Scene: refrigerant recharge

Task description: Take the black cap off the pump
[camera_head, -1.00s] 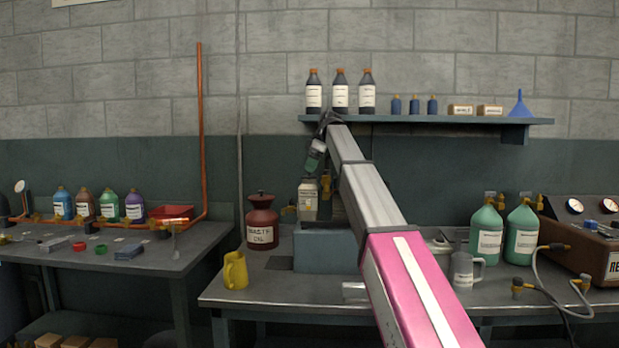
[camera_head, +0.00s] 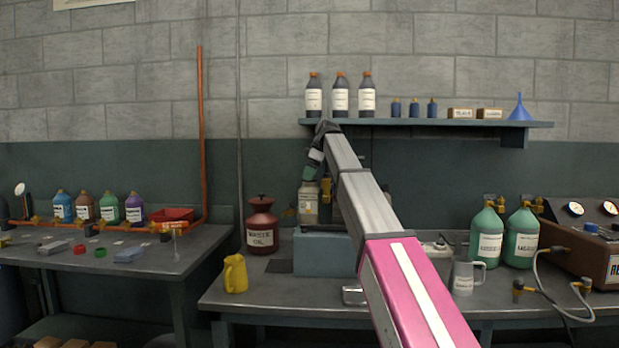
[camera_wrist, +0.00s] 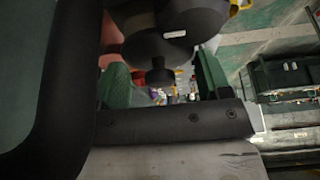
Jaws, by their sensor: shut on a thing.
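My gripper (camera_head: 309,174), with green fingers, reaches down onto the top of the pump. In the wrist view the two green fingers of my gripper (camera_wrist: 163,84) stand either side of a small dark piece, which looks like the black cap (camera_wrist: 160,76). My gripper is shut on it. In the head view the fingers hide the cap. I cannot tell whether it is still seated on the pump.
The shelf (camera_head: 430,123) with bottles hangs above. Green bottles (camera_head: 487,235) and a grey mug (camera_head: 464,278) are right.

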